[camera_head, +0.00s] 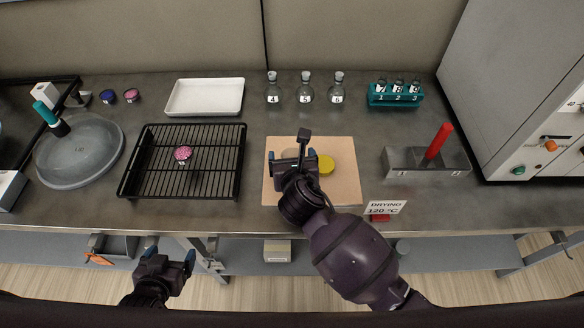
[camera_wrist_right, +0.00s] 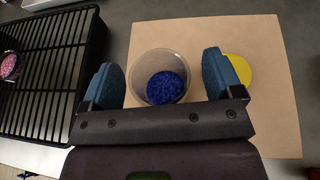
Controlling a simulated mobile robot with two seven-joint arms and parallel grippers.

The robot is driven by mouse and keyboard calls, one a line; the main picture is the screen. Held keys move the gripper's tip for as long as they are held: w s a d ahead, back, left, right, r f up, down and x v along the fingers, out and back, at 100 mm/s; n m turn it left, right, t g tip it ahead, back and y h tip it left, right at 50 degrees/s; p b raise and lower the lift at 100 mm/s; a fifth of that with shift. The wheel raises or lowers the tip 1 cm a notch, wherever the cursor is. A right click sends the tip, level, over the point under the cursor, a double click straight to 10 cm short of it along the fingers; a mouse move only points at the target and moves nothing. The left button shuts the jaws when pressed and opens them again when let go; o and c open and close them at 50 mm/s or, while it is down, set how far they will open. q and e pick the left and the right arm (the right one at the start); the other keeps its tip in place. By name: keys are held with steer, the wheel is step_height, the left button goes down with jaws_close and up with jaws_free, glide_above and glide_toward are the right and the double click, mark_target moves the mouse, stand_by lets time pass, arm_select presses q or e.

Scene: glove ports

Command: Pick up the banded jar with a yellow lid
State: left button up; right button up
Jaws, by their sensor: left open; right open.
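A yellow disc-shaped lid (camera_head: 326,164) shows on the tan board (camera_head: 345,190); it also shows in the right wrist view (camera_wrist_right: 239,70), partly behind a finger. I cannot tell whether it lies loose or tops a jar. A clear round jar (camera_wrist_right: 141,68) with blue grains inside, open at the top, stands on the board beside it. I make out no band on it. My right gripper (camera_head: 291,156) is open above the board, its fingers on either side of the clear jar in the wrist view. My left gripper (camera_head: 170,253) is open and empty in front of the bench edge.
A black wire rack (camera_head: 225,172) with a pink-filled dish (camera_head: 183,154) stands left of the board. Behind are a white tray (camera_head: 205,97), several flasks (camera_head: 305,92) and a teal vial rack (camera_head: 396,96). A metal block (camera_head: 408,162) with a red handle stands right.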

steer(key=shift+w+f, duration=0.1)
steer(key=c, duration=1.1)
